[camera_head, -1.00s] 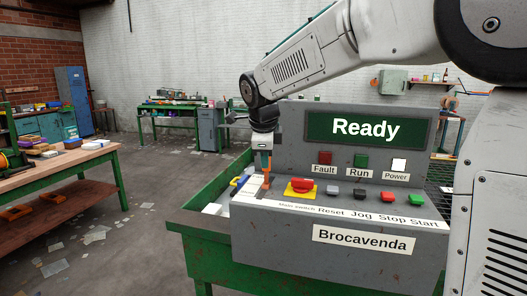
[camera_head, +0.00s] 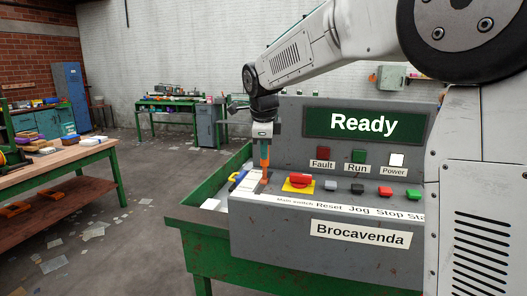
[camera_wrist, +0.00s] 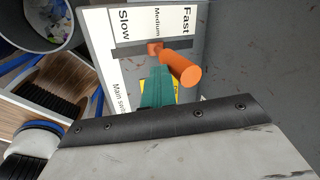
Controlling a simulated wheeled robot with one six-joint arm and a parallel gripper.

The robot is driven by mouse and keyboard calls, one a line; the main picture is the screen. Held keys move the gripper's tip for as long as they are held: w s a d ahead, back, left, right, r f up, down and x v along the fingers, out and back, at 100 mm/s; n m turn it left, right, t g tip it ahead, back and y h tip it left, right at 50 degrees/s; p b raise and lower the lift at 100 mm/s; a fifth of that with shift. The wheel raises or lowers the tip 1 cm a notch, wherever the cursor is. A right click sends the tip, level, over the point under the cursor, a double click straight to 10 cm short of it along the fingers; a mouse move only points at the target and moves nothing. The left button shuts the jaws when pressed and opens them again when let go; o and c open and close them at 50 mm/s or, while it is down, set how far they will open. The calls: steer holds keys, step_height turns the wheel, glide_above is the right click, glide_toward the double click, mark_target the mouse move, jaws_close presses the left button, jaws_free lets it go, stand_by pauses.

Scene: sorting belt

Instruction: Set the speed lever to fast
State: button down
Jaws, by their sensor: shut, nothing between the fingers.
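The orange speed lever (camera_head: 264,156) stands up from the left end of the grey control console (camera_head: 300,245). In the wrist view the lever (camera_wrist: 182,67) rises from a slot in a white scale plate (camera_wrist: 102,28) marked Slow, Medium and Fast. Its base sits near the Medium mark, between the two ends. My gripper (camera_wrist: 157,72) has its green fingers shut and empty, right beside the lever on the Slow side. I cannot tell whether they touch it. In the head view my gripper (camera_head: 263,138) is at the lever's top.
A red main switch on a yellow plate (camera_head: 298,183) is just right of the lever, then a row of buttons. The console's screen (camera_head: 363,124) reads Ready. The wrist view shows a grey bin (camera_wrist: 40,22) and brushes (camera_wrist: 48,92). A wooden workbench (camera_head: 60,165) stands left.

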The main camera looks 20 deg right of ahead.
steer(key=shift+w+d, duration=0.1)
steer(key=shift+w, duration=0.05)
steer(key=shift+w+d+g+y, duration=0.5)
steer(key=shift+w+d+g, duration=0.05)
steer(key=shift+w+g, duration=0.25)
steer(key=shift+w+d+g+y, duration=0.5)
steer(key=shift+w+d+g, duration=0.05)
steer(key=shift+w+g, duration=0.2)
steer(key=shift+w+d, duration=0.4)
steer(key=shift+w, duration=0.15)
